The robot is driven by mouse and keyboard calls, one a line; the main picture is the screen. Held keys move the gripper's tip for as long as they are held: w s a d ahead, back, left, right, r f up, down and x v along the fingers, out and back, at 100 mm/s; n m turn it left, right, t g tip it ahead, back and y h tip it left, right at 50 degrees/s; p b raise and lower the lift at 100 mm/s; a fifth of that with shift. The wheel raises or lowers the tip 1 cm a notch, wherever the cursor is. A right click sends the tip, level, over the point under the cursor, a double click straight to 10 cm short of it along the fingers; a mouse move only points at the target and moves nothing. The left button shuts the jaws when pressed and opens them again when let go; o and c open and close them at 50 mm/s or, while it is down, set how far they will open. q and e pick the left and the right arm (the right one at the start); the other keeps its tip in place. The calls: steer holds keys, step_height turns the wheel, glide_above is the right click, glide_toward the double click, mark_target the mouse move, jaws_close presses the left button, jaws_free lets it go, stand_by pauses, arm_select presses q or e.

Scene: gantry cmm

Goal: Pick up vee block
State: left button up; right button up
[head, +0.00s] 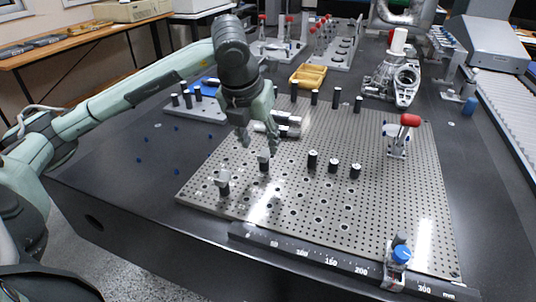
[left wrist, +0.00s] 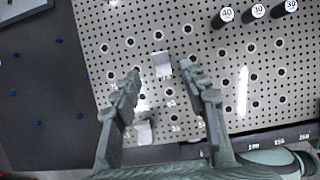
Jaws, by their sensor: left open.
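Two small light-metal blocks stand on the perforated fixture plate (head: 390,200), and look like vee blocks on short dark posts. The farther vee block (head: 264,155) is just below my left gripper (head: 259,137) in the head view. In the left wrist view, this block (left wrist: 162,65) lies between the fingertips of my open left gripper (left wrist: 160,75), apart from both. The nearer vee block (head: 223,180) is to the lower left; it also shows in the left wrist view (left wrist: 144,132), lower between the fingers. The notches are too small to see clearly. My right gripper is not in view.
Several black cylinders (head: 333,165) stand right of the blocks. A red-handled clamp (head: 409,121) is at the plate's right. A scale bar (head: 300,250) runs along the front edge. A yellow tray (head: 308,76) and a metal casting (head: 392,80) are behind.

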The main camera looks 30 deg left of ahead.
mark_target(264, 157)
arm_select(q)
steer(key=x, duration=0.6)
steer(key=shift+d+f+p, duration=0.2)
steer(key=shift+f+p, duration=0.1)
steer(key=shift+f, duration=0.1)
jaws_close()
